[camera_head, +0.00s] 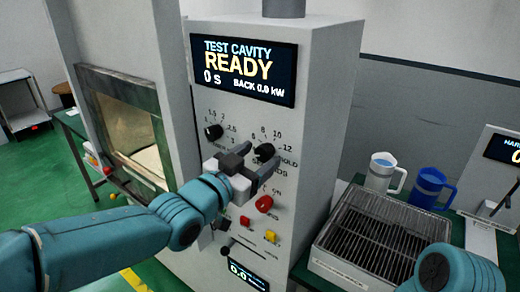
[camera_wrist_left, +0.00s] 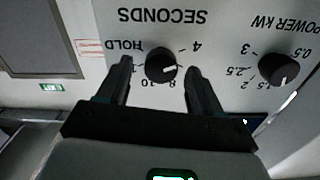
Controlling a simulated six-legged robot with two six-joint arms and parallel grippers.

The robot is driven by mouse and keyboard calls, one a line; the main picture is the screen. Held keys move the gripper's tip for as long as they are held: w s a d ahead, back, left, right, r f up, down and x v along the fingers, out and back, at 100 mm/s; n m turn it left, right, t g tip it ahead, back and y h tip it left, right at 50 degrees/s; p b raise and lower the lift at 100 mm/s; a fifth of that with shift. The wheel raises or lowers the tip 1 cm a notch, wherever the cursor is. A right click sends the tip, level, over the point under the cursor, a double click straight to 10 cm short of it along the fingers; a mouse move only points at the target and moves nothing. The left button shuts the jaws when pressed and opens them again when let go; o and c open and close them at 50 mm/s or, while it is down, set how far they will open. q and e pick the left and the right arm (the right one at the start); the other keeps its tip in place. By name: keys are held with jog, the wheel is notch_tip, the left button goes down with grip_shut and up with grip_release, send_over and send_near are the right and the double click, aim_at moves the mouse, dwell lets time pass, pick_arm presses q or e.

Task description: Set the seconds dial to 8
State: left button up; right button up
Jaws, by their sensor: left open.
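The seconds dial (camera_head: 263,152) is a black round knob on the grey control panel. In the left wrist view, turned upside down, the same seconds dial (camera_wrist_left: 161,67) has a white pointer directed right, between the 4 and the 8 marks, where a finger hides part of the scale. My left gripper (camera_head: 261,155) is open at the panel, one finger on each side of the knob. In the wrist view the open fingers (camera_wrist_left: 158,68) show gaps to the knob on both sides. My right gripper is out of view.
The power dial (camera_head: 213,131) is left of the seconds dial. Below are a red knob (camera_head: 264,203), a red button (camera_head: 245,220) and a yellow one (camera_head: 271,236). The display (camera_head: 245,70) reads READY, 0 S. A rack (camera_head: 375,235) and mugs stand right.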

pick_arm(q)
jog(key=shift+w+d, duration=0.35)
jog(key=shift+w, duration=0.25)
